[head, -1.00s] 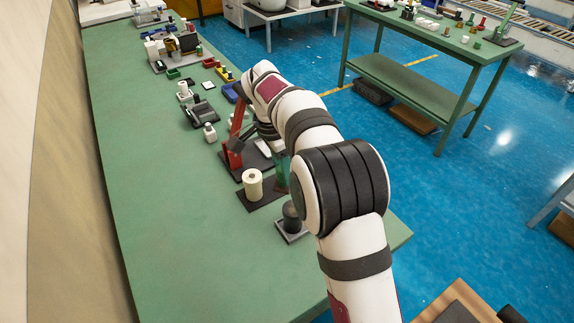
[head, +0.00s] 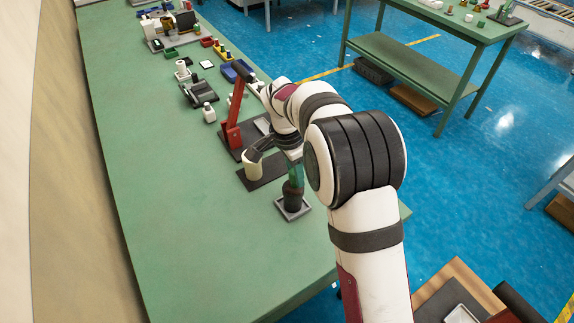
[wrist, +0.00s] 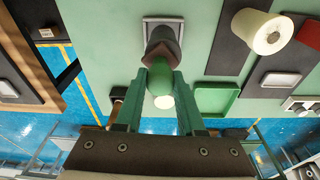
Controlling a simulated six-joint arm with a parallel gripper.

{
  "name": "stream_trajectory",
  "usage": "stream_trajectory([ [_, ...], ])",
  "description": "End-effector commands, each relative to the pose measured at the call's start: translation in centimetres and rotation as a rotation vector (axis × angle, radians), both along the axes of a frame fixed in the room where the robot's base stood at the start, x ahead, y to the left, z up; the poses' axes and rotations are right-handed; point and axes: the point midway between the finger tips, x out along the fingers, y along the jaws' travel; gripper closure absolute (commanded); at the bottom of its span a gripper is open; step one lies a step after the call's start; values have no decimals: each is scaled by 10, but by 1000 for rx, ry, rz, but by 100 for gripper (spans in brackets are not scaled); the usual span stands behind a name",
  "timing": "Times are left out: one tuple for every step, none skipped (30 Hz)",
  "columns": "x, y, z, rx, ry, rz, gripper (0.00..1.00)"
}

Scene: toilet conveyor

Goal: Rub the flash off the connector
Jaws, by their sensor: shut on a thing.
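My gripper (wrist: 161,78) is shut on a green piece with a brownish lower end, which I take to be the connector (wrist: 160,70). A pale round end shows between the fingers in the wrist view. The connector (head: 295,170) is roughly upright in the head view, directly over a dark grey round post (head: 291,204) on a square grey plate (head: 304,212). The brown end meets the post's top or hangs just above it; I cannot tell which. The post also shows in the wrist view (wrist: 161,35). Any flash is too small to make out.
A cream roll (head: 252,168) stands on a dark mat (head: 261,180) near my wrist. A red stand (head: 233,135) is just beyond it. A white bottle (head: 209,113) and a black device (head: 198,92) stand farther along. The green bench (head: 180,230) is clear at the front left.

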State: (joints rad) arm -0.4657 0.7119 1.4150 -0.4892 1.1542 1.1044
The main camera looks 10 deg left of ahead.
Motion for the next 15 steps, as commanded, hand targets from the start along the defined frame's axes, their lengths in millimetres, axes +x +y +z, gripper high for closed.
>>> stream_trajectory([
  [-2, -4, 0, 0, 2, -1, 100],
  [-3, -7, 0, -1, 3, -1, 100],
  [-5, -10, 0, -1, 1, 0, 100],
  [-6, -13, 0, -1, 1, 0, 100],
  [-7, -15, 0, -1, 1, -1, 100],
  [-8, -19, 0, -2, 2, -1, 100],
  [-9, -21, 0, -1, 1, -1, 100],
  [-10, -24, 0, -1, 1, 0, 100],
  [-9, -21, -1, -1, 2, 2, 100],
  [-7, -18, -1, -1, 1, 2, 100],
  [-7, -15, 0, -1, 2, 1, 100],
  [-5, -11, -1, -1, 1, 2, 100],
  [-4, -9, -1, -1, 1, 2, 100],
  [-3, -6, 0, -1, 1, 2, 100],
  [-2, -3, -1, -1, 2, 1, 100],
])
